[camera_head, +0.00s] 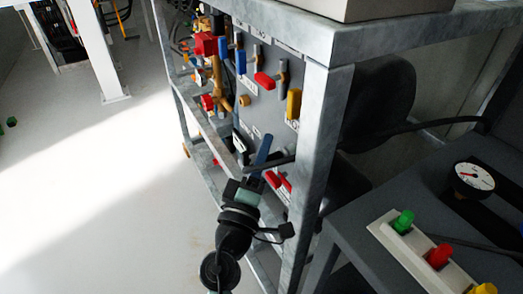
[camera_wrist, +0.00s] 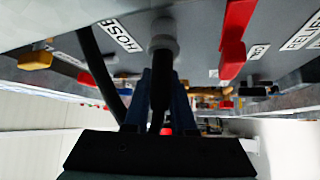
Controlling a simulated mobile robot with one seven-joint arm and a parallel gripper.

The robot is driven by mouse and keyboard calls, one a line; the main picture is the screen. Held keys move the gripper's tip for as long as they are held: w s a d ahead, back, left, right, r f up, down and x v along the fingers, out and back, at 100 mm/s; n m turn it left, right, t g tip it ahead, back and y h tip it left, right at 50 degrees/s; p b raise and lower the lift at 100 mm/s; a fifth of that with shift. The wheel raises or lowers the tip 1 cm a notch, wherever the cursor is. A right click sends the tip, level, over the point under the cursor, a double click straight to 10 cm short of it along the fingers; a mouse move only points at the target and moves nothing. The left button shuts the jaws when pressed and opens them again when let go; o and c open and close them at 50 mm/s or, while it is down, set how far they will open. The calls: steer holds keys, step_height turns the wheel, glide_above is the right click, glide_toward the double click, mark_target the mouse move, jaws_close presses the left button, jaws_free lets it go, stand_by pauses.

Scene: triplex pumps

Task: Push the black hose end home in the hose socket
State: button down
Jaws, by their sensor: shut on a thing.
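In the wrist view the grey, round hose socket (camera_wrist: 163,42) is just beyond the fingertips, beside a label reading HOSE (camera_wrist: 120,34). The hose end looks lined up with the socket; how deep it sits cannot be told. In the head view my gripper (camera_head: 265,142) points at the lower part of the grey panel. The socket cannot be made out there.
A black hose (camera_wrist: 98,70) curves past on the left in the wrist view. Red handles (camera_wrist: 235,35) and a yellow handle (camera_wrist: 36,60) stand out from the panel nearby. A grey frame post (camera_head: 322,150) rises right of my arm. Open floor (camera_head: 90,190) is at left.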

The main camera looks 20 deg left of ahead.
steer(key=shift+w+d, duration=0.25)
steer(key=shift+w, duration=0.05)
steer(key=c, duration=0.7)
jaws_free()
steer(key=shift+o, duration=0.2)
steer(key=shift+s, duration=0.1)
steer(key=b+v, duration=0.3)
steer(key=v, duration=0.9)
steer(key=shift+s, duration=0.4)
